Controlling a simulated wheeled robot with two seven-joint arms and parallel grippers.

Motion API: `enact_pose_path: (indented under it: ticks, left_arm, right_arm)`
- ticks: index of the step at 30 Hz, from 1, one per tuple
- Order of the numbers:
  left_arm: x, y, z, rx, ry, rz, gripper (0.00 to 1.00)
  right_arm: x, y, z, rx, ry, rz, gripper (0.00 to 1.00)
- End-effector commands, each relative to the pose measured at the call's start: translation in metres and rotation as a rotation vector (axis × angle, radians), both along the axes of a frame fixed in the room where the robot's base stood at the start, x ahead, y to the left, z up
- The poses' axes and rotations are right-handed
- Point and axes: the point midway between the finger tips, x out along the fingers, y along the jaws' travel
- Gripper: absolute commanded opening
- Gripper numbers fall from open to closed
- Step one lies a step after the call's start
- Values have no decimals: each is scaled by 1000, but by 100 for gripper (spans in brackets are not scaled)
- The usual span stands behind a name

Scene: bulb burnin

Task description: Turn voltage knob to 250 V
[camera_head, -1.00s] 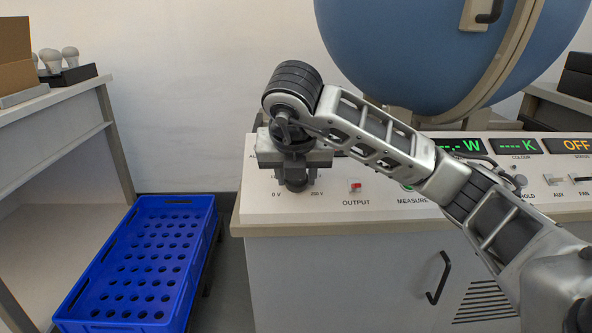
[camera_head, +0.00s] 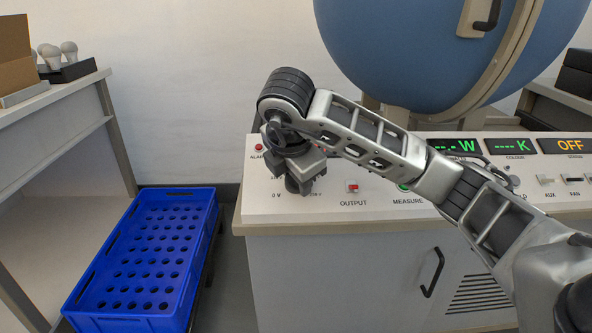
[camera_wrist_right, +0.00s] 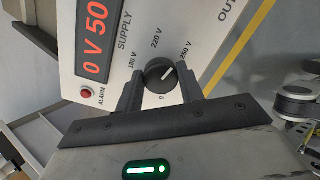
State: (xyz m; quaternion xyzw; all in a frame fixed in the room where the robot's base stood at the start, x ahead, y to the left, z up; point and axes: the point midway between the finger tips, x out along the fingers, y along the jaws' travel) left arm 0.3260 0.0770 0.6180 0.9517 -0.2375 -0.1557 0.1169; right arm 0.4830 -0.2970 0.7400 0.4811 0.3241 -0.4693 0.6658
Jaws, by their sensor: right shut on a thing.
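The black round voltage knob (camera_wrist_right: 160,74) sits on the white panel among the marks 0, 180 V, 220 V and 250 V. Its white pointer line slants to the upper right in the right wrist view, toward the 250 V side; the exact setting is hard to tell. My right gripper (camera_wrist_right: 160,84) is shut on the knob, one dark finger on each side. In the head view my right gripper (camera_head: 300,186) points down at the panel's left end and hides the knob. My left gripper is not in view.
The red supply display (camera_wrist_right: 95,40) shows "0 V 50", partly cut off. A red OUTPUT switch (camera_head: 352,187) sits right of the gripper. The blue sphere (camera_head: 440,50) rises behind the panel (camera_head: 262,208).

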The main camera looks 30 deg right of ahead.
Motion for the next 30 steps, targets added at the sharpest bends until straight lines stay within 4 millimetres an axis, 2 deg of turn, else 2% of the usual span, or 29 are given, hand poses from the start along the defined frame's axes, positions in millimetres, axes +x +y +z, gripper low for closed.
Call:
enact_pose_path:
  ticks: [12,30]
  left_arm:
    - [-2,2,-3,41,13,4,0]
    - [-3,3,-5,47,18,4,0]
  right_arm:
    - [0,0,1,84,-51,-195,15]
    - [0,0,0,101,-62,-233,15]
